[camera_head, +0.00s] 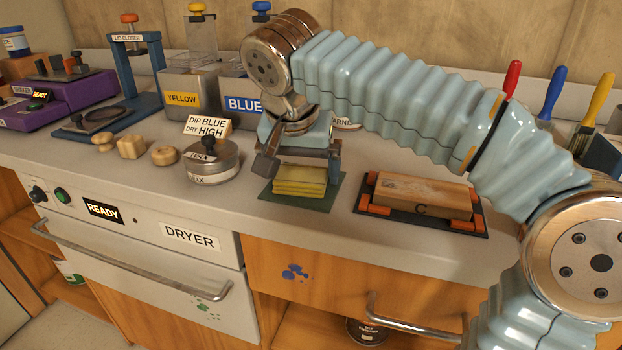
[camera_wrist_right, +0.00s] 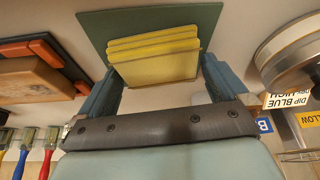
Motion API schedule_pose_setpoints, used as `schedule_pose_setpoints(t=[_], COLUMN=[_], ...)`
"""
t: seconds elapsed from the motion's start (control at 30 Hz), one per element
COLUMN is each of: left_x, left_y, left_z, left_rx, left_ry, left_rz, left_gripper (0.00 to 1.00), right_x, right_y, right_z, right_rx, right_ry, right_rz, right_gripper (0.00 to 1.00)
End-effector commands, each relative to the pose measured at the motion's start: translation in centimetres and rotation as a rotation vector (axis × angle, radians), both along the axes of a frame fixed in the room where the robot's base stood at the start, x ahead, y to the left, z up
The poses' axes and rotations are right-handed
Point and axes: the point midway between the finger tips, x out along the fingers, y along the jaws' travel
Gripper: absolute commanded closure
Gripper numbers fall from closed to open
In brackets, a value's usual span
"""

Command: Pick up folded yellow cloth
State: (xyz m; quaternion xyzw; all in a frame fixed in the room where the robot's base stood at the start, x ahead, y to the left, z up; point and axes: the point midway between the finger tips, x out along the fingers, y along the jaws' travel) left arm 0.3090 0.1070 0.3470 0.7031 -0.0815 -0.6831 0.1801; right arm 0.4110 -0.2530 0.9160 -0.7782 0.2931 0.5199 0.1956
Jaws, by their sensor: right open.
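The folded yellow cloth (camera_head: 300,181) lies in stacked folds on a dark green mat (camera_head: 318,203) on the counter. In the right wrist view the cloth (camera_wrist_right: 153,58) sits on the green mat (camera_wrist_right: 205,18), just ahead of the fingers. My right gripper (camera_head: 298,168) is open, its fingers apart at the two sides of the cloth and close above it. In the right wrist view the gripper (camera_wrist_right: 165,85) has one finger left and one right of the cloth's near edge. Whether the fingers touch the cloth I cannot tell. My left gripper is not in view.
Left of the mat stands a round wax tin (camera_head: 211,160) with a sign on it. Right is a wooden block (camera_head: 415,194) in a black and orange holder. Wooden pieces (camera_head: 131,147) and a blue lid closer (camera_head: 139,65) stand further left. The counter's front edge is near.

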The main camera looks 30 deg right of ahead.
Motion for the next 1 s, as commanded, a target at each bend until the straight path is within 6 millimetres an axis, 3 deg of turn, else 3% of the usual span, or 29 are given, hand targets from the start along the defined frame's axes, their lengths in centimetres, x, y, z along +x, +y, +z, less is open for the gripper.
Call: schedule_pose_setpoints(t=[0.13,0.4,0.77,0.93,1.0], left_x=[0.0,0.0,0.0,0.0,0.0], left_y=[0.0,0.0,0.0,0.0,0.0], left_z=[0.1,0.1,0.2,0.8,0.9], left_rx=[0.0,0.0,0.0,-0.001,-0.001], left_ry=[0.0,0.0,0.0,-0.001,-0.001], left_rz=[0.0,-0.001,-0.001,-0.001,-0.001], left_gripper=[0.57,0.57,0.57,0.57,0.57], right_x=[0.0,0.0,0.0,0.1,-1.3], right_y=[-0.1,-0.1,-0.1,-0.1,0.0], right_z=[0.1,0.1,0.7,3.4,5.0], right_rx=[0.0,0.0,0.001,0.003,0.002], right_ry=[0.0,0.0,-0.002,-0.004,-0.006], right_rz=[-0.001,-0.001,-0.001,0.0,0.0], right_gripper=[0.02,0.43,0.43,0.43,0.43])
